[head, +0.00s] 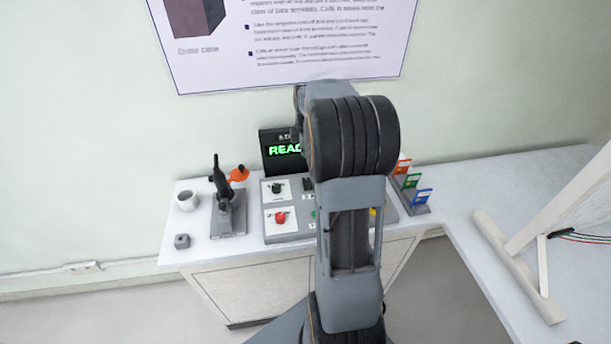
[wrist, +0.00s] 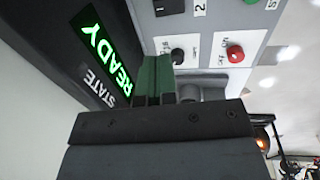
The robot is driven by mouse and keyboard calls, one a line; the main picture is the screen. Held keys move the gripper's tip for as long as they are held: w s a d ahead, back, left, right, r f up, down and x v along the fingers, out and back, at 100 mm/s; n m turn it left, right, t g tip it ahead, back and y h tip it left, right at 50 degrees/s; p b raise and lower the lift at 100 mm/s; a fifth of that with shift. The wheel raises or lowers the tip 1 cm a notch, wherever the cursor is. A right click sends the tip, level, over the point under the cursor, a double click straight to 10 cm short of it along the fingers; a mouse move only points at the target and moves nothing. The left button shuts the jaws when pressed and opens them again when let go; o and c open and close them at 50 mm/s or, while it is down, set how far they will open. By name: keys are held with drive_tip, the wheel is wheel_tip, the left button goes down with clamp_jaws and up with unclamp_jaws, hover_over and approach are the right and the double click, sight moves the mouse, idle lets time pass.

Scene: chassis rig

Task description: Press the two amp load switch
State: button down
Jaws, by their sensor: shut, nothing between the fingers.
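The grey control panel (head: 265,236) stands on the white bench, partly hidden behind my arm. It carries a black knob (head: 278,188), a red knob (head: 280,217) and a black switch (head: 307,184). In the wrist view a black switch part (wrist: 170,6) shows at the top edge beside labels "1" and "2". Which control is the two amp load switch I cannot read. My gripper (wrist: 158,64) is shut and empty, its fingertips close to the black knob in the wrist view; contact cannot be told. My arm hides the gripper in the head view.
A black display (head: 282,150) reading READY stands behind the panel. A rack with coloured tags (head: 412,192) stands to the right.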

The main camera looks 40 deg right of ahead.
sight(305, 180)
drive_tip(key=f, duration=0.4)
drive_tip(key=w+f+p, duration=0.1)
drive_tip(key=f, duration=0.3)
drive_tip(key=f+p, duration=0.1)
drive_tip(key=f, duration=0.3)
drive_tip(key=shift+w+d+f, duration=0.3)
drive_tip(key=shift+d, duration=0.05)
